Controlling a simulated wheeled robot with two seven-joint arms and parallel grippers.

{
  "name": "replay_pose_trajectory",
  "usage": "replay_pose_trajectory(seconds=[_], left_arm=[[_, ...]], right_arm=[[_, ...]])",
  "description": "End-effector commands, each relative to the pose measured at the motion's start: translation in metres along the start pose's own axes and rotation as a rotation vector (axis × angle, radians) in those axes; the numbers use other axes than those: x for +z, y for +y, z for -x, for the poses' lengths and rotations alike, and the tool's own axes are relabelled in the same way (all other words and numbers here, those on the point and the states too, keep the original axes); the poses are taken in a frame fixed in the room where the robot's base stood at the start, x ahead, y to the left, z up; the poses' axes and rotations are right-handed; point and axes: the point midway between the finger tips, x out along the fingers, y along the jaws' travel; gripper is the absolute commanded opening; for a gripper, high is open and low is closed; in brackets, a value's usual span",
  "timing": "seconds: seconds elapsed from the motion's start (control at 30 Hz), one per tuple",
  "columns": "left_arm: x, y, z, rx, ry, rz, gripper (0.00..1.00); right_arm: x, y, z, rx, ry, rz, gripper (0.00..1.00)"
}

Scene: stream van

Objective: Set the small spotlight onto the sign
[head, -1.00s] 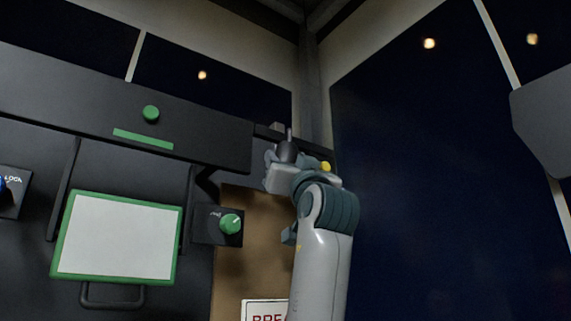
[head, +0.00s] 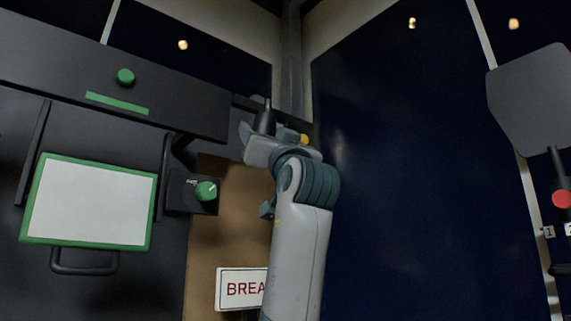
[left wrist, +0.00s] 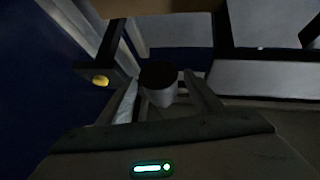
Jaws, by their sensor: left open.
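A small dark spotlight-like body (head: 265,119) with a thin top stands upright at my left gripper (head: 259,135), high at the corner end of the black panel. In the left wrist view a dark, round-ended cylinder (left wrist: 158,76), probably the same spotlight, sits between the spread fingers of the left gripper (left wrist: 165,98). The jaws are open around it; contact is unclear. The white sign with red letters "BREA" (head: 240,289) is low on the brown board, its right part hidden by my left arm. My right gripper is out of view.
A yellow knob (head: 304,140) sits just right of the left gripper. A black panel (head: 185,101) with a green button (head: 125,76) is to the left. Below are a green-framed white screen (head: 90,201) and a green dial (head: 205,191). A grey plate (head: 535,100) is far right.

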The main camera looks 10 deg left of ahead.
Motion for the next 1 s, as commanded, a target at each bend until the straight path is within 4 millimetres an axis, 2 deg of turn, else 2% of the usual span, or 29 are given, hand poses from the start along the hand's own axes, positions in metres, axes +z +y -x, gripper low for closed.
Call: replay_pose_trajectory(seconds=[0.1, 0.53, 0.67, 0.8, 1.0], left_arm=[[0.003, 0.001, 0.015, 0.001, 0.001, 0.001, 0.60], [0.003, 0.001, 0.073, 0.001, 0.001, 0.001, 0.60], [0.004, 0.001, 0.101, 0.001, 0.001, 0.001, 0.60], [0.003, 0.000, 0.125, 0.001, 0.001, 0.001, 0.60], [0.002, 0.000, 0.147, 0.000, 0.001, -0.001, 0.60]], right_arm=[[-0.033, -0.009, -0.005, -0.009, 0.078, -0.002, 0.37], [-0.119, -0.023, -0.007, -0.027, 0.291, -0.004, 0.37], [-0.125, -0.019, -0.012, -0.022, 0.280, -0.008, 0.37], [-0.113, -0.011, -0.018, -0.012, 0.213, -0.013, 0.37], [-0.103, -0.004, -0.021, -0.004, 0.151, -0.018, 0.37]])
